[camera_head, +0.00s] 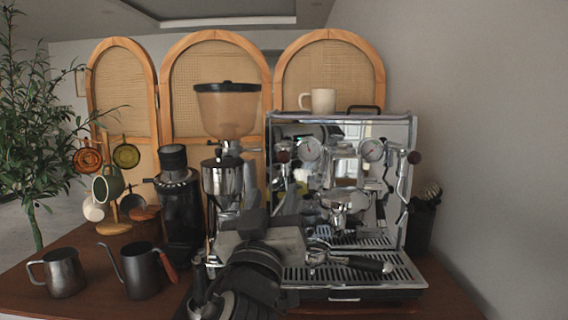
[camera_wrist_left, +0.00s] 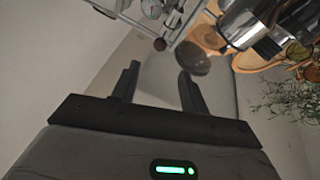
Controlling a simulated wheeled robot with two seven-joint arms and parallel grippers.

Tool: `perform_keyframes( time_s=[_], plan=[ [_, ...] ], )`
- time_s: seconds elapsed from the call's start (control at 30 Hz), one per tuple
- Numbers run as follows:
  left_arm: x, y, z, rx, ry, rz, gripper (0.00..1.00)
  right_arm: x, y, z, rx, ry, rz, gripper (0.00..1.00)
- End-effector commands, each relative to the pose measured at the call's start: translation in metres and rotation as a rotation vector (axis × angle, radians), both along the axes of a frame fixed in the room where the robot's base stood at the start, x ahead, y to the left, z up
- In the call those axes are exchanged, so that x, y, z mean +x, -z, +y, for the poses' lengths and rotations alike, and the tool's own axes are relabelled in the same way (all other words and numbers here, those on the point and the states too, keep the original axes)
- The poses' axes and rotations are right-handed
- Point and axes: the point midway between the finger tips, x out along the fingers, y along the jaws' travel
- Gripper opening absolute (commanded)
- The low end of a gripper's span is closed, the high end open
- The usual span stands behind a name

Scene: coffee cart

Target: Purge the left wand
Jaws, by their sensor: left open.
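The chrome espresso machine (camera_head: 340,130) stands at the right of the cart. Its left dark knob (camera_head: 283,157) shows beside the left gauge. The left wand below that knob is hidden or cannot be made out behind my gripper. My left gripper (camera_head: 272,212) is in front of the machine's left side, near the grinder. In the left wrist view its two dark fingers (camera_wrist_left: 158,85) are apart with nothing between them. A dark round knob (camera_wrist_left: 160,44) on the machine shows beyond the fingertips, apart from them. My right gripper is not in view.
A grinder with a hopper (camera_head: 227,110) stands left of the machine. A black grinder (camera_head: 178,215), a kettle (camera_head: 142,272) and a steel pitcher (camera_head: 63,273) are further left. A portafilter (camera_head: 350,261) lies over the drip tray (camera_head: 390,278). A mug (camera_head: 323,100) stands on the machine.

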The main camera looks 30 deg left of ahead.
Motion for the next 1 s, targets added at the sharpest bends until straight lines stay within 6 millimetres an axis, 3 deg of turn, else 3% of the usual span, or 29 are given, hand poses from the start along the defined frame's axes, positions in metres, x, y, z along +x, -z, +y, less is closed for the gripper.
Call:
perform_keyframes(
  time_s=[0.1, 0.5, 0.7, 1.0],
  plan=[
    [0.024, -0.016, 0.012, 0.006, -0.004, 0.005, 0.44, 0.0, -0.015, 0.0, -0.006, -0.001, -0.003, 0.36],
    [0.09, -0.043, 0.042, 0.003, -0.002, 0.007, 0.44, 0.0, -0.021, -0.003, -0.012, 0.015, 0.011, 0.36],
    [0.104, -0.046, 0.048, 0.003, 0.0, 0.007, 0.44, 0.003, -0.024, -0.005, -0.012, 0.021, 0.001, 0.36],
    [0.106, -0.046, 0.049, 0.001, 0.001, 0.007, 0.44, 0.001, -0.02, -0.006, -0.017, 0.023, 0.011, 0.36]
  ],
)
